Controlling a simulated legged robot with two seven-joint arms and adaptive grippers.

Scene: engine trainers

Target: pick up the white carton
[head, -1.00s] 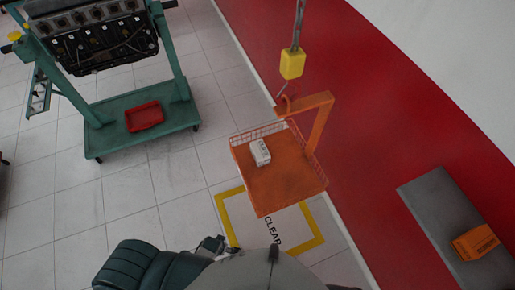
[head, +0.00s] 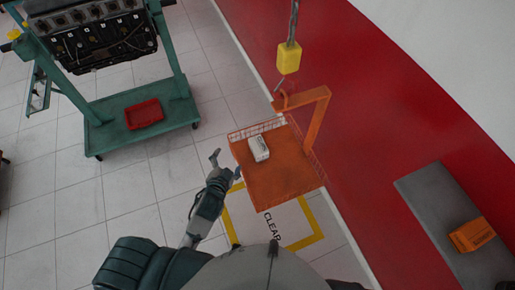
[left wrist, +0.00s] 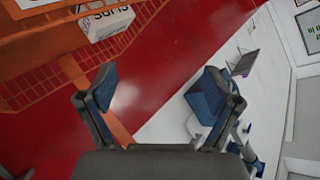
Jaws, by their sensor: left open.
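The white carton (head: 259,148) lies on the orange hanging platform (head: 272,184), near its back left part. In the left wrist view the carton (left wrist: 108,22) shows at the top, with dark lettering on it, beside orange mesh. My left gripper (head: 226,164) is open and empty, just left of the platform's left edge and apart from the carton. In the left wrist view its two blue-padded fingers (left wrist: 160,92) are spread with nothing between them. My right gripper is not in view.
The platform has a low wire mesh rim and an orange upright arm (head: 317,115) at its right, hung from a yellow hook block (head: 289,58). A green engine stand (head: 150,118) with a red tray (head: 145,114) stands at left. An orange box (head: 471,235) lies on a grey bench (head: 437,205).

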